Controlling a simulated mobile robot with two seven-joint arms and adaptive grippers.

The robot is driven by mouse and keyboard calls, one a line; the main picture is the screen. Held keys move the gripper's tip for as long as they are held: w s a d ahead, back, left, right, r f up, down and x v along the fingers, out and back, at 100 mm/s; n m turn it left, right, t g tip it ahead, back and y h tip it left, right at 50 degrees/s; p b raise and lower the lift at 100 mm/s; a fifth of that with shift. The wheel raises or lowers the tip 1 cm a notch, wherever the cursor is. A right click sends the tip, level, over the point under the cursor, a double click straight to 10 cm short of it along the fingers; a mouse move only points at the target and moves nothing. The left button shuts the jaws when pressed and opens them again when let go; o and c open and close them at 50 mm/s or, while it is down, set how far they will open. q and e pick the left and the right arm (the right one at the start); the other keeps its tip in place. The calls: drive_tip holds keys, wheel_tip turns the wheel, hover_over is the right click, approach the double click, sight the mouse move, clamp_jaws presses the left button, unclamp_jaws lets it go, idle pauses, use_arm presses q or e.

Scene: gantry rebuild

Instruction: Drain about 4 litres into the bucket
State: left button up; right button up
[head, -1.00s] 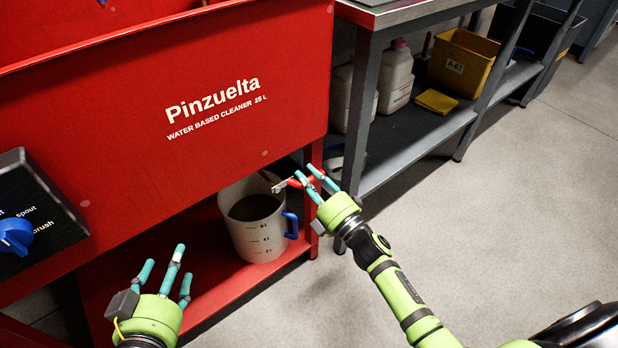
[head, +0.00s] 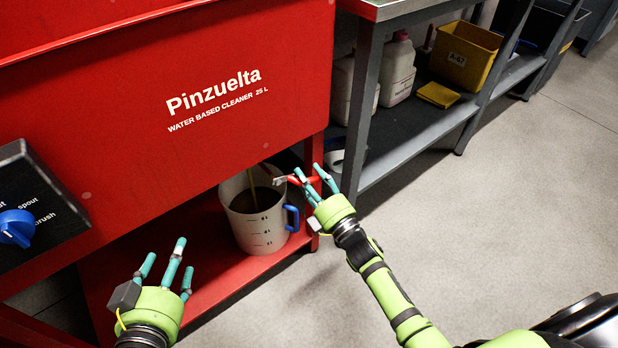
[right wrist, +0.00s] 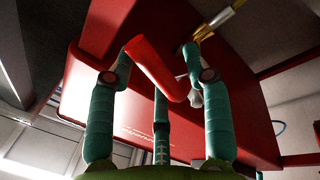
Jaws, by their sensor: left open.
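The whitish bucket (head: 258,228), with a blue handle and litre marks, stands upright on the red lower shelf under the red washer tank. A thin brownish stream (head: 250,182) runs down into it, and dark liquid shows inside. The exact level against the marks is hard to read. My right gripper (head: 308,182) has its fingers around the red valve lever (head: 298,180). In the right wrist view the red lever (right wrist: 155,68) lies between the teal fingers, below a brass fitting (right wrist: 222,18). My left gripper (head: 163,262) is open and empty, left of the bucket.
The red tank (head: 170,95) reading "Pinzuelta" fills the upper left. A panel with a blue knob (head: 16,228) is at far left. To the right, a grey bench (head: 425,130) holds white jugs (head: 397,72) and a yellow bin (head: 463,55). The floor at right is clear.

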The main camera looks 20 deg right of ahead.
drive_tip(key=v, duration=1.2)
idle(5.2)
